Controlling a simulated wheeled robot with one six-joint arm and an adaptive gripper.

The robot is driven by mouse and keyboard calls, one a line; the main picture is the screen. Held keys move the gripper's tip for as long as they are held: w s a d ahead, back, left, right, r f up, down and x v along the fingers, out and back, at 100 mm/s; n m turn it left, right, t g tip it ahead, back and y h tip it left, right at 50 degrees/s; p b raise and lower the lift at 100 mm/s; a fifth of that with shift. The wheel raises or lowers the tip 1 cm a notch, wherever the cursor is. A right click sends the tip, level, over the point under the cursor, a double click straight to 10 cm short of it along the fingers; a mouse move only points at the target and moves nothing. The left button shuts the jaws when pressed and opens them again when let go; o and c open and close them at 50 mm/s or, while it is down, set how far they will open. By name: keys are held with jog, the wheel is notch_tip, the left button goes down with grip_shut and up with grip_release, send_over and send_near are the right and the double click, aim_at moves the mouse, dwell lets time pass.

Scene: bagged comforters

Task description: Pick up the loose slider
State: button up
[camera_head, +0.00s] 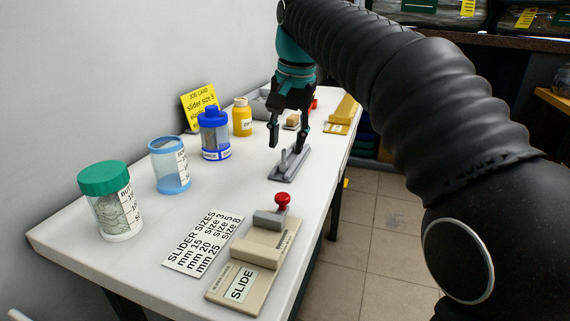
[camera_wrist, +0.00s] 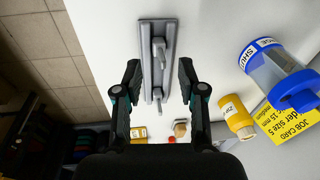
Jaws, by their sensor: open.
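My gripper (camera_head: 287,138) is open, pointing down above a grey fixture (camera_head: 280,174) on the white table. The fixture is a flat bar with two upright posts. In the wrist view my gripper (camera_wrist: 159,82) has its fingers on either side of the grey fixture (camera_wrist: 144,32), with a gap to each side. One post (camera_wrist: 158,50) shows between or just beyond the fingertips, and a thinner one (camera_wrist: 157,94) is nearer the palm. I cannot make out a separate loose slider; it may be too small to tell on the fixture.
A green-lidded jar (camera_head: 104,178), light blue cup (camera_head: 170,172), blue container (camera_head: 214,128) and yellow bottle (camera_head: 242,116) line the wall side. A yellow job card (camera_head: 200,100) stands behind. A size chart (camera_head: 203,243) and beige slide device with red knob (camera_head: 262,256) lie in front.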

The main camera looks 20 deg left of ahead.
aim_at(284, 149)
jog(key=shift+w+a+f, duration=0.1)
jog(key=shift+a+f, duration=0.05)
jog(key=shift+f, duration=0.65)
jog(key=shift+w+a+f, duration=0.1)
jog(key=shift+a+f, duration=0.05)
jog(key=shift+f, duration=0.6)
grip_shut()
